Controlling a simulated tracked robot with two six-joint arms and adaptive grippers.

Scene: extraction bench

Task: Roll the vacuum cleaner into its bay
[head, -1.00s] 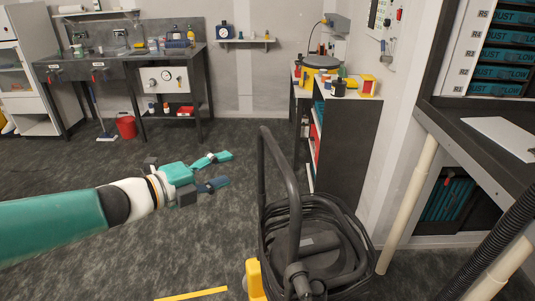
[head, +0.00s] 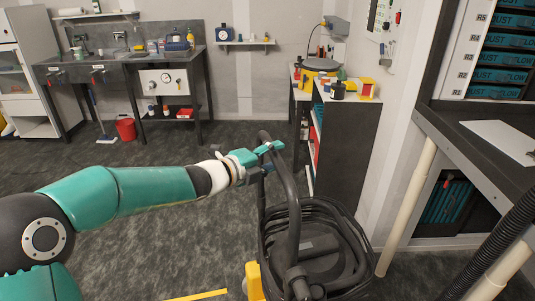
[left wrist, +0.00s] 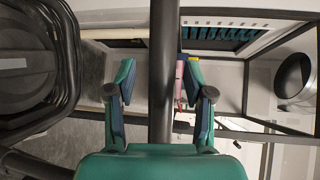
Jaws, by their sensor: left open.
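The black vacuum cleaner (head: 318,243) stands on the dark floor at the lower middle of the head view, with a hose coiled on top. Its tall looped handle (head: 291,196) rises toward the back left. My left gripper (head: 272,157) is open at the upper part of the handle. In the left wrist view the handle tube (left wrist: 163,40) runs upright between the two spread fingers of the left gripper (left wrist: 158,78), with gaps on both sides. The vacuum body (left wrist: 35,65) fills the left of that view. My right gripper is not in view. I cannot tell which place is the bay.
A workbench (head: 470,150) with a pale leg is on the right. The floor at left is mostly clear.

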